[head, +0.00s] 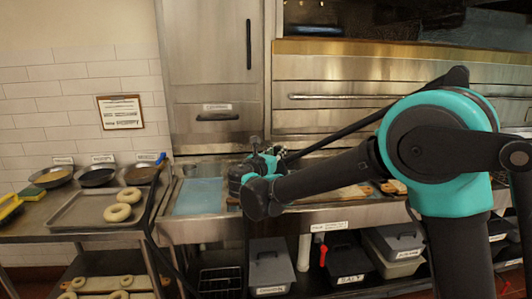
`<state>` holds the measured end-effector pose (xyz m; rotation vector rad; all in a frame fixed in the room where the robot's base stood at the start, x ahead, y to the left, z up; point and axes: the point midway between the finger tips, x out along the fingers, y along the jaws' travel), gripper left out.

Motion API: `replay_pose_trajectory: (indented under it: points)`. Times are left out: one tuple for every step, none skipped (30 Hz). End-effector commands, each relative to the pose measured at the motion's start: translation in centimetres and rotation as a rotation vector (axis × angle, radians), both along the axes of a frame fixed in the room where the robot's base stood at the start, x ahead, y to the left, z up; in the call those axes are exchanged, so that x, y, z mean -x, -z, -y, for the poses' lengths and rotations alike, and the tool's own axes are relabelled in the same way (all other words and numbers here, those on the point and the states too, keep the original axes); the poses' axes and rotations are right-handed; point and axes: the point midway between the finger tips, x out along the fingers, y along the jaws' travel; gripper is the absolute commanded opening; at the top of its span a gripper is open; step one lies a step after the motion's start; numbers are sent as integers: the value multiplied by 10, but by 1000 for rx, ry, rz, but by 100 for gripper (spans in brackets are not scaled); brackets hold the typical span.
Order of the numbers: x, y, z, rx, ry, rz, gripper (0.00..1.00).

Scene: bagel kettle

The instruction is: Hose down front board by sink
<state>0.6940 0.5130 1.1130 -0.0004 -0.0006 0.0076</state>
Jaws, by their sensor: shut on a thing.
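My gripper (280,156) is over the metal counter at centre, its fingers small and partly hidden by my wrist. It is shut on a dark hose-like thing (345,130) that runs up to the right behind my arm; the grip itself is not clear. A pale blue flat area (199,196), board or water I cannot tell, lies in the counter's left part, left of my gripper. Wooden boards (352,192) lie on the counter to the right of my gripper. A black hose (150,215) with a blue end (161,158) hangs at the counter's left end.
Lidded bins (270,268) stand under the counter (190,230). Steel cabinet and oven fronts (330,90) close off the back.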

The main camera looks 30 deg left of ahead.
Motion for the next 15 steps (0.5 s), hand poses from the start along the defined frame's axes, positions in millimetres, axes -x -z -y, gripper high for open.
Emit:
replay_pose_trajectory:
  points:
    - [-5,0,8,0,3,1,0]
    - [-7,0,11,0,3,0,0]
    - [-11,0,16,0,3,1,0]
    - [-13,0,20,0,2,1,0]
    - [-15,0,23,0,3,1,0]
    - [-19,0,28,0,3,1,0]
    - [-21,0,32,0,3,1,0]
    - [-23,0,35,0,3,1,0]
    - [-27,0,40,0,3,0,0]
    - [-29,0,44,0,3,0,0]
    - [-31,0,47,0,3,0,0]
    - [-35,0,52,0,3,0,0]
    - [-37,0,55,0,3,0,0]
    - [-40,0,59,0,3,0,0]
    - [-43,0,64,0,3,0,0]
